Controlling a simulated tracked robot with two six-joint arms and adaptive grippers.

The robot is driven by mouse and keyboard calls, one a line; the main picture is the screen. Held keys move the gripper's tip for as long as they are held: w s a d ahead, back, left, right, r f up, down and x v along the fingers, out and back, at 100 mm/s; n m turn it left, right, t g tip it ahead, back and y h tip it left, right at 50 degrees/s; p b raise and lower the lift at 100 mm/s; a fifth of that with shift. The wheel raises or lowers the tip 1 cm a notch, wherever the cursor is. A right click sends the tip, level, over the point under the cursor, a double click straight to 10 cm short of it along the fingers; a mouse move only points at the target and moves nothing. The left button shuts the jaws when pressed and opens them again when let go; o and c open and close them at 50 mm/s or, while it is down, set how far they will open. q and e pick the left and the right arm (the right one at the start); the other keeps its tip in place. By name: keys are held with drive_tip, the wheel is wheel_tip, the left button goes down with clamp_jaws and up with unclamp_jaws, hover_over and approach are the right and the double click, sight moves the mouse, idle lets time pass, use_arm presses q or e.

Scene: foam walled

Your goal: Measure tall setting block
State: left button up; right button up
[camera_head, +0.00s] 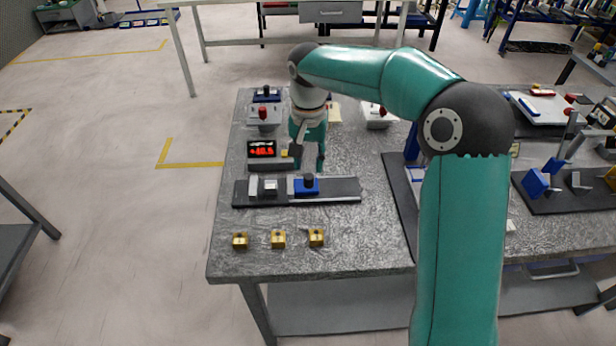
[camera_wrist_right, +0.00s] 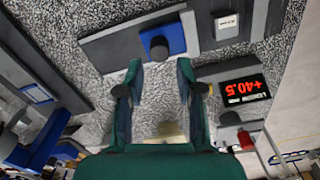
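A dark measuring rail (camera_head: 340,190) lies on the grey table. A pale block with small dark lettering (camera_wrist_right: 227,25) stands on it between two grey jaws; it also shows in the head view (camera_head: 271,187). I cannot tell whether both jaws touch it. A blue slider (camera_head: 307,188) with a black knob (camera_wrist_right: 158,47) carries the right-hand jaw. A display (camera_head: 262,149) behind the rail shows red digits, +40.5 in the wrist view. My right gripper (camera_head: 308,166) points down just behind the slider; in its wrist view (camera_wrist_right: 160,65) the fingers are apart and empty. My left gripper is not in view.
Several brass blocks, among them one in the middle (camera_head: 278,239), stand in a row near the table's front. Boxes with red knobs (camera_head: 263,114) stand at the back. Another dark fixture with a blue part (camera_head: 537,184) stands at right. My right arm covers part of the table.

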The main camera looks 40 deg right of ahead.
sight(309, 176)
drive_tip(key=shift+f, duration=2.75)
